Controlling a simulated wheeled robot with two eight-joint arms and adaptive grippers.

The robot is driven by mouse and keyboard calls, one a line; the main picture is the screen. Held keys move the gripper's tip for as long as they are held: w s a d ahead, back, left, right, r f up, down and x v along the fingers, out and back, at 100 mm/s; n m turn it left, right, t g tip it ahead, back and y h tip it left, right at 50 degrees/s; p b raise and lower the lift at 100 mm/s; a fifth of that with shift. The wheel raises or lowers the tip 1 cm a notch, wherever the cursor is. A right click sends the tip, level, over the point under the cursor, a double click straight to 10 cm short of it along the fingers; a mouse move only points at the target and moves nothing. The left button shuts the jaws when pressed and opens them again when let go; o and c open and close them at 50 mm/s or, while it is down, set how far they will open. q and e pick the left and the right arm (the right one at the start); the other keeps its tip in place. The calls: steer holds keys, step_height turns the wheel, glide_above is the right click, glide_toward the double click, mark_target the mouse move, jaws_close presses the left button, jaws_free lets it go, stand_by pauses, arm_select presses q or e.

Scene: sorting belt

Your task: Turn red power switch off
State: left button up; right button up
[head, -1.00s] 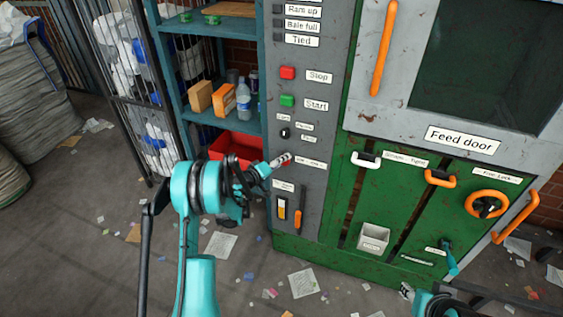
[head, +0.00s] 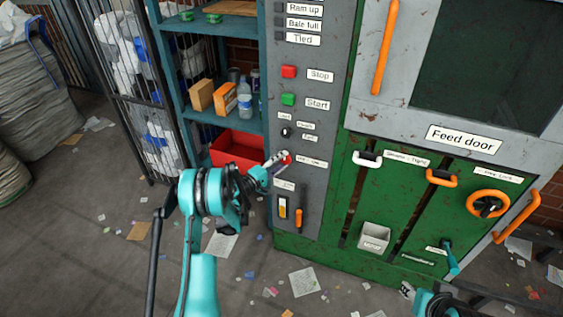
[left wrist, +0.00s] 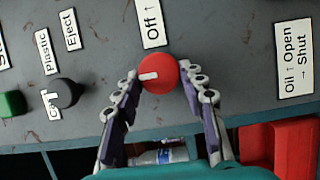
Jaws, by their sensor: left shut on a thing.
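The red power switch (left wrist: 163,84) is a round knob with a white pointer mark on the grey control panel. In the head view the switch (head: 288,156) shows just past my left gripper (head: 277,160). My right gripper (head: 406,291) is low in the head view, away from the panel, its jaws too small to read.
Above the switch are the red Stop button (head: 289,72), the green Start button (head: 288,99) and a small black selector (head: 286,132). An orange-handled lever (head: 299,220) is below. A shelf with a red bin (head: 236,148) stands at the left. The green baler front is at the right.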

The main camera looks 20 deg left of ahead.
stand_by(0.4)
arm_select(q)
steer(key=o, duration=1.1)
steer(key=v, duration=0.7)
steer(key=shift+s+a, duration=0.1)
steer(key=shift+s, duration=0.15)
